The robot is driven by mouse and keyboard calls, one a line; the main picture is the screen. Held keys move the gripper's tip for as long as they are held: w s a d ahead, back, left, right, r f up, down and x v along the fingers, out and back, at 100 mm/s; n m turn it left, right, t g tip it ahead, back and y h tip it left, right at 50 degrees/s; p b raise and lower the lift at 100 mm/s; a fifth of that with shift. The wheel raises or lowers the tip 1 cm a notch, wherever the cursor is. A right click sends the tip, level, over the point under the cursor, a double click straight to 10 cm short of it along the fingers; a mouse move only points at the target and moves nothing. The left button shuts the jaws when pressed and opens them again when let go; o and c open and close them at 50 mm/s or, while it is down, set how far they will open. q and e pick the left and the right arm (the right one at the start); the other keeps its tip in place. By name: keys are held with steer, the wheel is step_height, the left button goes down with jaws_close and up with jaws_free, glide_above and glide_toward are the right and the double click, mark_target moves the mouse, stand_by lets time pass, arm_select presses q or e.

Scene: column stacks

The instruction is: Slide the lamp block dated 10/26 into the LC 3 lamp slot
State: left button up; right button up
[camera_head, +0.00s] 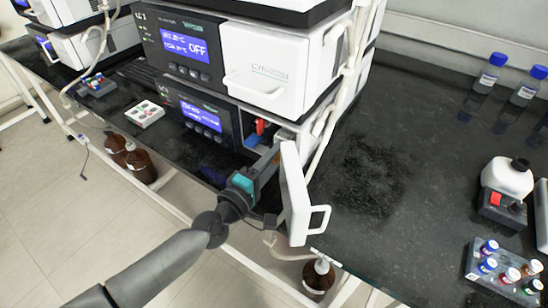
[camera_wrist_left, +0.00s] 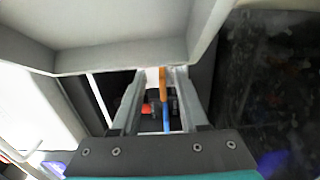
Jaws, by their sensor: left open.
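The lower instrument (camera_head: 203,122) of the middle stack has an open compartment (camera_head: 252,140) at its right front. A red part (camera_head: 262,127) shows inside it; its label is too small to read. The white door (camera_head: 297,195) of the compartment stands swung out. My left gripper (camera_head: 272,155) is at the compartment, between the opening and the door. In the left wrist view its open fingers (camera_wrist_left: 161,80) point inward, with a red part (camera_wrist_left: 147,109), an orange strip (camera_wrist_left: 163,83) and a blue strip (camera_wrist_left: 166,118) showing between them. I cannot make out a 10/26 date or slot labels.
The upper instrument (camera_head: 180,45) has its white door (camera_head: 262,70) shut. A small white tray (camera_head: 145,114) lies on the counter to the left. A vial rack (camera_head: 490,275) and blue-capped bottles (camera_head: 490,73) stand at right. The dark counter (camera_head: 400,170) between is clear.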

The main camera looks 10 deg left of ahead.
arm_select(q)
steer(key=shift+f, duration=0.1)
steer(key=shift+s+a, duration=0.15)
steer(key=shift+s, duration=0.35)
steer(key=v, duration=1.4)
steer(key=shift+p, duration=0.4)
